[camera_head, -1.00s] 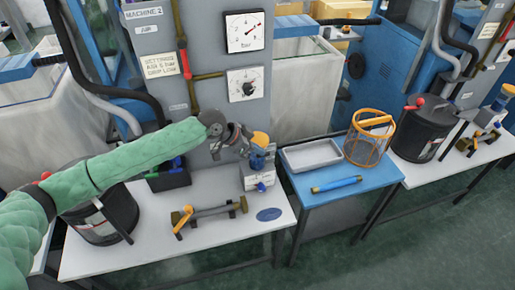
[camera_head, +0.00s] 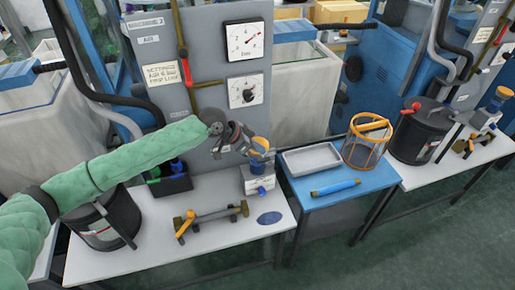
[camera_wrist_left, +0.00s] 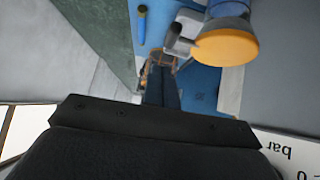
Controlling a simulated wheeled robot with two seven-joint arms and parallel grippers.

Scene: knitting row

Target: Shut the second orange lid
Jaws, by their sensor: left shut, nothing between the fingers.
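An orange lid (camera_head: 260,145) tops a small blue-and-grey device (camera_head: 257,178) at the back right of the near white table. In the left wrist view the lid (camera_wrist_left: 226,47) is a round orange disc beside a blue body. Another orange lid (camera_head: 502,93) tops a similar device at the far right. I cannot tell how far either lid is open. My left gripper (camera_head: 240,140) is shut and empty, just left of the nearer lid; contact is unclear. My right gripper is not in view.
A dark round bin (camera_head: 106,218) and a bar with an orange handle (camera_head: 212,214) stand on the white table. The blue table (camera_head: 325,202) holds a grey tray (camera_head: 312,157), a blue tube (camera_head: 336,188) and an orange-rimmed basket (camera_head: 367,142). A gauge panel (camera_head: 210,60) rises behind.

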